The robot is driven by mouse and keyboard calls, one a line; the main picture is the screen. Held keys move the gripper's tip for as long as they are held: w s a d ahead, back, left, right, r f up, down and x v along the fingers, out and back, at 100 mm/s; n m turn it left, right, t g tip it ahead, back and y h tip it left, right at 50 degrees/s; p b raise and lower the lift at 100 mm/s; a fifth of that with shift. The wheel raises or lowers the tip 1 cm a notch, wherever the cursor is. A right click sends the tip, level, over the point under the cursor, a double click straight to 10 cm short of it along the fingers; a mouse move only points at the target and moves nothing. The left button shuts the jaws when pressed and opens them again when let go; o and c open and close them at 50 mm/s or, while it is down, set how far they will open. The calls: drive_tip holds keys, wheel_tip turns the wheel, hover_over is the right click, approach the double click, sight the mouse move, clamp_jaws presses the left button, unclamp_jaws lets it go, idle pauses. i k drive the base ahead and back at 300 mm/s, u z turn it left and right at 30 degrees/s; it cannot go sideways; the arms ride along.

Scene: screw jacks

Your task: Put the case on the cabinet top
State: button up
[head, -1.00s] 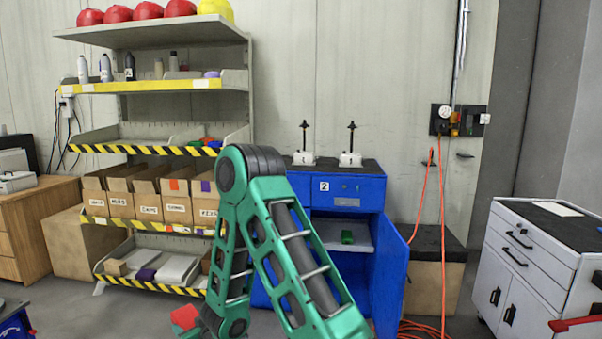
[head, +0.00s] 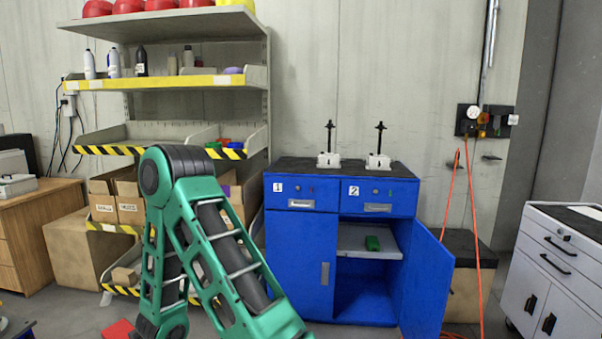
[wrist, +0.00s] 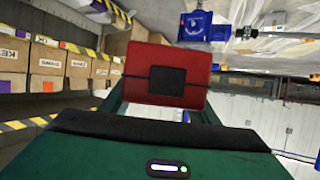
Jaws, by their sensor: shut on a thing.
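The case is red with a black square on its face; it shows in the wrist view (wrist: 194,66) held between the fingers of my gripper (wrist: 163,94). A red corner of it (head: 118,329) shows at the bottom left of the head view, beside my green arm. The fingertips are partly hidden behind the case. The blue cabinet (head: 300,250) stands right of my arm in the head view. Its black top (head: 296,165) bears two white-based screw jacks, one near the middle (head: 328,158) and one further right (head: 378,160). The case is low and apart from the cabinet.
A loaded shelf rack (head: 170,82) stands at left, a white drawer cabinet (head: 550,270) at right. Orange cable (head: 479,260) hangs right of the cabinet. The top's left end is clear.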

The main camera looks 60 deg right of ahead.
sight(288, 167)
drive_tip(key=z, duration=0.1)
drive_tip(key=i, duration=1)
drive_tip(key=z, duration=0.8)
drive_tip(key=i, duration=0.7)
drive_tip(key=z, duration=0.65)
